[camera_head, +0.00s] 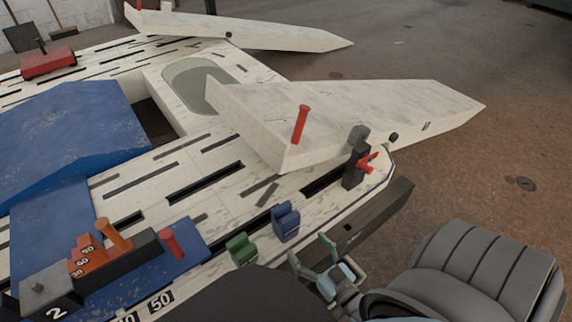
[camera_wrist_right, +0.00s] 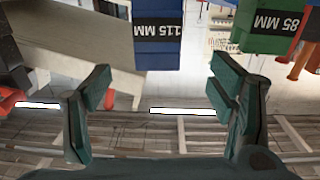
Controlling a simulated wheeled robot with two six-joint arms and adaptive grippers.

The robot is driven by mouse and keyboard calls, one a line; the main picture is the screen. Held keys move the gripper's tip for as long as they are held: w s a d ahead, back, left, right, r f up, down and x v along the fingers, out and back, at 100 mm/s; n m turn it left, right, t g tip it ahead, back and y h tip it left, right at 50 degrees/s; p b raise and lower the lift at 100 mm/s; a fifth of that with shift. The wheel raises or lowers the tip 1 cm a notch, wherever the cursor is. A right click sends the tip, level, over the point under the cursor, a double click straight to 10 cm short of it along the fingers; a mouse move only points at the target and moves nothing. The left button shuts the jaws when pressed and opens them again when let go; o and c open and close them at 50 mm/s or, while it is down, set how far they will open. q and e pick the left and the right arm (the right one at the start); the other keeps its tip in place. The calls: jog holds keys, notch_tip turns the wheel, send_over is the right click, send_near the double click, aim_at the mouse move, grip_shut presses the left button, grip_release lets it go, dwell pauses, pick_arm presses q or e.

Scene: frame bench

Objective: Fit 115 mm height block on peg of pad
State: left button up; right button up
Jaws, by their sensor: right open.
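The 115 mm block (camera_head: 285,221) is blue and stands near the front edge of the bench. In the right wrist view its label reads 115 MM, and the block (camera_wrist_right: 158,48) is ahead of the fingers and between their lines. My right gripper (camera_head: 312,255) is open and empty, just in front of the block and apart from it. Its two fingers also show in the wrist view (camera_wrist_right: 160,88). My left gripper is not in view.
A green block (camera_head: 241,248), labelled 85 MM in the wrist view, stands left of the blue one. A stepped orange piece (camera_head: 88,262) marked 90, 60, 30 is beside the peg. A dark post with a red handle (camera_head: 354,168) stands to the right. White beams lie behind.

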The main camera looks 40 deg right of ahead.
aim_at(292, 225)
jog(key=w, duration=0.3)
jog(key=w+b, duration=0.1)
jog(key=w, duration=0.2)
jog(key=w+d+b, duration=0.1)
jog(key=w, duration=0.2)
jog(key=shift+w+r, duration=0.15)
jog(key=shift+w, duration=0.45)
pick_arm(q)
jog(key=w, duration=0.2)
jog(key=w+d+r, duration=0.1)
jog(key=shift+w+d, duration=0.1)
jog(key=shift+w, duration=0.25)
pick_arm(e)
jog(key=shift+r, duration=0.1)
grip_shut()
